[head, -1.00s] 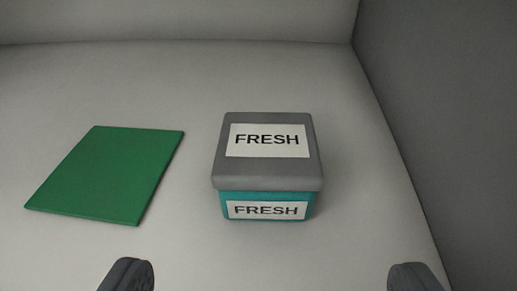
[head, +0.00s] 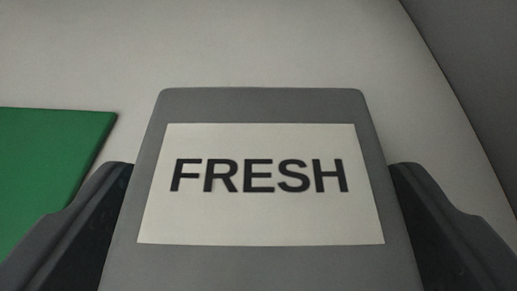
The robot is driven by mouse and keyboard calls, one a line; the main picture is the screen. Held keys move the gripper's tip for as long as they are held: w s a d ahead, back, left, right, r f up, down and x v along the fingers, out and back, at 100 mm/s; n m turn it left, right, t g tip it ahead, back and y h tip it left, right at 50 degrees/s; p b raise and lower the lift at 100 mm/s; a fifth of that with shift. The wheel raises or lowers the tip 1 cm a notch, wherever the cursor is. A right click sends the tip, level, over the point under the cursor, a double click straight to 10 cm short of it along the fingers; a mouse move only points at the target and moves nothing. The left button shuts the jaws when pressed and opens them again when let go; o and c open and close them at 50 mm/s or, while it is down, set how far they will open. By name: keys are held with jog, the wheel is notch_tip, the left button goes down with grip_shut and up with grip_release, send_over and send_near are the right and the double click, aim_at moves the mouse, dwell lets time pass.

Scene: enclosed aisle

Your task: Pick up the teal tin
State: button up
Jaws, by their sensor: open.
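My gripper (head: 262,195) is open, with one dark finger at the left side of the lid and one at the right.
A flat green mat (head: 45,165) lies on the pale floor to the left, close to the left finger. A grey wall (head: 470,70) rises on the right. The floor (head: 230,45) behind the tin is clear.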

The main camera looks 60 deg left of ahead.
jog(key=c, duration=1.1)
